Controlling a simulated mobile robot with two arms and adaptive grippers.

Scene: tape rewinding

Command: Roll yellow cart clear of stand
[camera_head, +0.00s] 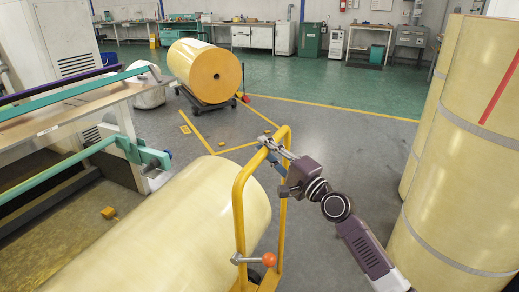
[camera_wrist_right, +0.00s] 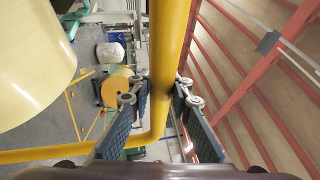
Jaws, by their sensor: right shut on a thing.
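The yellow cart (camera_head: 239,212) stands at the bottom middle of the head view. Its tall tubular handle is upright, with an orange ball knob (camera_head: 269,259) low down and a dark wheel partly visible. My right gripper (camera_head: 270,146) is shut on the top of the handle, and the yellow bar (camera_wrist_right: 172,50) runs between its fingers in the right wrist view. A large pale yellow roll (camera_head: 165,225) lies directly beside the cart, on its left. A machine stand with teal arms (camera_head: 150,155) is at the left beyond the roll. The cart's base is mostly hidden. My left gripper is not in view.
Tall yellow rolls (camera_head: 470,150) stand upright close on the right. Another roll (camera_head: 207,72) rests on a dark low trolley (camera_head: 205,103) farther back. Grey floor (camera_head: 330,135) with yellow lines is clear beyond the cart. Benches and cabinets line the back wall.

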